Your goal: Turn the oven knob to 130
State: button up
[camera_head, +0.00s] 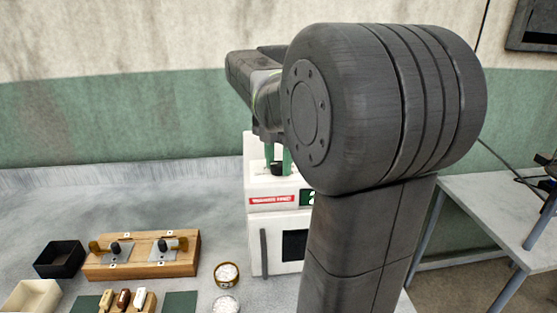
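The white oven (255,226) stands on the counter in the middle of the view, partly hidden behind my arm. A dark round knob (278,169) sits on its top. My gripper (278,160) points down over the oven, with its green fingers apart and one on either side of the knob. I cannot tell whether the fingers touch it. The knob's marking is not readable.
A wooden board with metal fittings (143,267), a black box (60,260), a cream box (32,297) and two bowls of white grain (227,272) stand left of the oven. A grey table (497,207) is at the right. The counter's back left is clear.

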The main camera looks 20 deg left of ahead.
jog(key=c, duration=0.3)
